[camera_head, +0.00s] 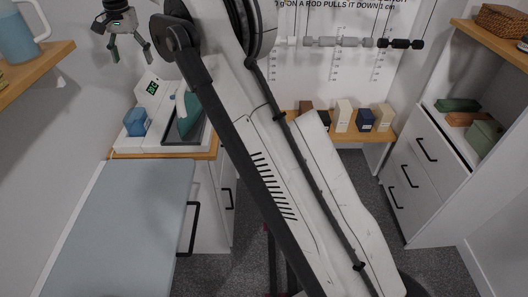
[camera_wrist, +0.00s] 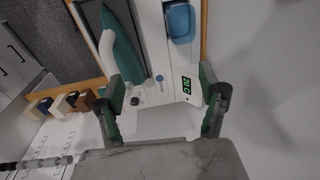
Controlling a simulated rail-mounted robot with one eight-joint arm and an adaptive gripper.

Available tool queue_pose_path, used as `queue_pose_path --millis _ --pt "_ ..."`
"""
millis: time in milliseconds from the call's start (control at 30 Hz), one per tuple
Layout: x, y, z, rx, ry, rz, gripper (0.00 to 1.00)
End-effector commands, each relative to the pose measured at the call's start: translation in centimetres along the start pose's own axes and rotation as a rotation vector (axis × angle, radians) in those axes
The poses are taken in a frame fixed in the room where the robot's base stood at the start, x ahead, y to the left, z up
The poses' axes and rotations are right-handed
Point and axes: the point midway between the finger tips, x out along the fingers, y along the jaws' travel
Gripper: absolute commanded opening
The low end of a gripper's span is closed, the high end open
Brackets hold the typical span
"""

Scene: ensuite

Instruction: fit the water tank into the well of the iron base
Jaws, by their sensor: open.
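The white iron base (camera_head: 153,101) stands on the wooden-topped counter at left, with a green-lit display on its raised back part. The blue water tank (camera_head: 135,121) is at the base's left front. In the wrist view the tank (camera_wrist: 180,22) lies at the top, beside the teal and white iron (camera_wrist: 123,45). I cannot tell whether the tank is seated in its well, as the well is hidden. My gripper (camera_head: 129,56) is high above and behind the base, with its fingers apart and empty. In the wrist view my gripper (camera_wrist: 162,108) is clear of the tank.
A grey-blue ironing surface (camera_head: 125,225) fills the lower left. A shelf with a blue jug (camera_head: 15,38) is at upper left. Several small boxes (camera_head: 343,115) stand on the back ledge. Hanging weights (camera_head: 345,42) are on the back wall. Air around my gripper looks free.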

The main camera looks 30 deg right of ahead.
Motion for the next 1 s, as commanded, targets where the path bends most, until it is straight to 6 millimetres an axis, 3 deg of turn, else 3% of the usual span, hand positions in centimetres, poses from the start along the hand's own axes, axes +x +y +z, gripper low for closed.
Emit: queue_pose_path --millis 200,500,733,1000 --pt "-5.0 4.8 2.0 -0.056 0.051 -0.033 0.73" --pt "-9.7 11.9 6.5 -0.134 0.127 -0.069 0.73" --pt "-11.7 17.6 11.1 -0.194 0.189 -0.089 0.73" --pt "-12.0 24.3 17.5 -0.266 0.266 -0.103 0.73"
